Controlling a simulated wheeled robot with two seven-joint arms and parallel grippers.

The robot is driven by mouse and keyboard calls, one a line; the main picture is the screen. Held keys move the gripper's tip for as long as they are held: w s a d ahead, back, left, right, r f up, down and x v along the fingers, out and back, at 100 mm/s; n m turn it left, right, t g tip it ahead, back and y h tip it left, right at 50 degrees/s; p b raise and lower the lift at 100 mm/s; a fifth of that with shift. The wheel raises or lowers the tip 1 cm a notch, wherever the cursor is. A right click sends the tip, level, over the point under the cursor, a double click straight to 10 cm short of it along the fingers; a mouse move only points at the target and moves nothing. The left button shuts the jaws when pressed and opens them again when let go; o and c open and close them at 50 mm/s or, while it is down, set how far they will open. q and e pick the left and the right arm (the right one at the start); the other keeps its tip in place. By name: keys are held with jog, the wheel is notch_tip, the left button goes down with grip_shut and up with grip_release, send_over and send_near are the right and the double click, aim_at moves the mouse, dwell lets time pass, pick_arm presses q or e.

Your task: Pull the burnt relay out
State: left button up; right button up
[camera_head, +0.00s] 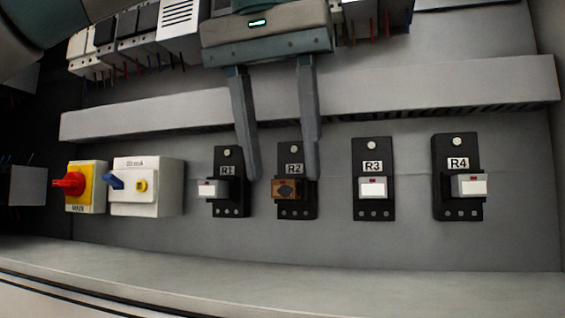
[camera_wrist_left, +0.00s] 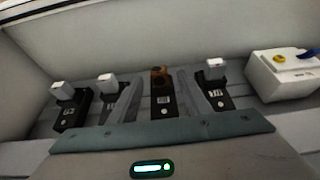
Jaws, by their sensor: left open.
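The burnt relay (camera_head: 287,189) is brown with a dark scorched patch and sits in the black socket labelled R2 (camera_head: 296,207). In the left wrist view the burnt relay (camera_wrist_left: 158,76) stands up from its socket between my fingers. My left gripper (camera_head: 284,178) is open. Its fingertips are on either side of the R2 socket, the left one between R1 and R2 and the right one at the R2 socket's right edge. In the left wrist view the gripper (camera_wrist_left: 159,90) straddles the relay. I cannot tell whether the fingers touch it. My right gripper is not in view.
White relays sit in R1 (camera_head: 207,189), R3 (camera_head: 373,187) and R4 (camera_head: 470,185). A white switch box (camera_head: 150,190) and a red-and-yellow main switch (camera_head: 86,186) are at left. A grey duct (camera_head: 420,96) crosses above the sockets. The panel below them is clear.

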pick_arm(q)
jog(key=shift+x, duration=0.85)
jog(key=shift+r, duration=0.1)
grip_shut()
jog(key=c, duration=0.9)
grip_release()
jog(key=shift+c, duration=0.2)
grip_shut()
jog(key=shift+s, duration=0.2)
jog(key=shift+s+a, duration=0.25)
jog(key=shift+s, duration=0.4)
jog(key=shift+s+a, duration=0.2)
jog(key=shift+s, duration=0.35)
